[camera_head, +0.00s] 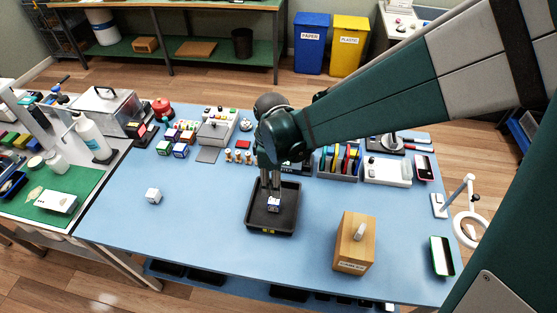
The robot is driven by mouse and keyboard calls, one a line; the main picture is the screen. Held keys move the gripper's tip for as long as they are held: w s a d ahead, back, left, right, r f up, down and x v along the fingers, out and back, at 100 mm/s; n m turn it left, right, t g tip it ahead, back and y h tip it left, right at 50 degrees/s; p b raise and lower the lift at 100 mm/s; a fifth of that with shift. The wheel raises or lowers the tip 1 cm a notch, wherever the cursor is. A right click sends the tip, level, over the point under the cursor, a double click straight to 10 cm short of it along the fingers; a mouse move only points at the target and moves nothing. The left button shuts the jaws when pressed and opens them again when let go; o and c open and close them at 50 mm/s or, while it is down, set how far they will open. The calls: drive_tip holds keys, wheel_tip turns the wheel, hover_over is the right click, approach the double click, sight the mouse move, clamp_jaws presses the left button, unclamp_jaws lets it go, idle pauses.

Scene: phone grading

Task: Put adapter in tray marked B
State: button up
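A black tray (251,222) sits on the blue table, with a small yellow label on its front edge that is too small to read. My gripper (271,194) points down over this tray. A small white and blue block (273,205) is right at its fingertips, inside the tray's outline. I cannot tell whether the fingers grip the block or whether it touches the tray floor. A white cube (153,196), which looks like an adapter, lies alone on the left of the table. I cannot tell which of the two is the task's adapter.
A wooden box (354,243) stands right of the tray. A phone (441,256) lies near the right edge, below a ring lamp (464,205). Blocks, pegs, a metal box and a divided holder (338,165) line the back. The table left of the tray is mostly clear.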

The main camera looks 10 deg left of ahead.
idle(0.6)
drive_tip(key=s+d+r+m+t, duration=0.1)
drive_tip(key=d+r+m+t, duration=0.1)
drive_tip(key=d+r+m, duration=0.35)
drive_tip(key=s+d+r+m+t+y, duration=0.1)
drive_tip(key=s+d+r+m, duration=0.15)
drive_tip(key=d+r, duration=0.6)
drive_tip(key=s+d+r+m+t, duration=0.1)
drive_tip(key=d+r+m+t, duration=0.2)
drive_tip(key=d, duration=0.8)
drive_tip(key=s+d+r+m+t+h, duration=0.1)
drive_tip(key=s+d+r+m, duration=0.1)
drive_tip(key=s+d+m, duration=0.3)
drive_tip(key=d+m, duration=0.2)
drive_tip(key=d, duration=0.2)
drive_tip(key=shift+s, duration=0.35)
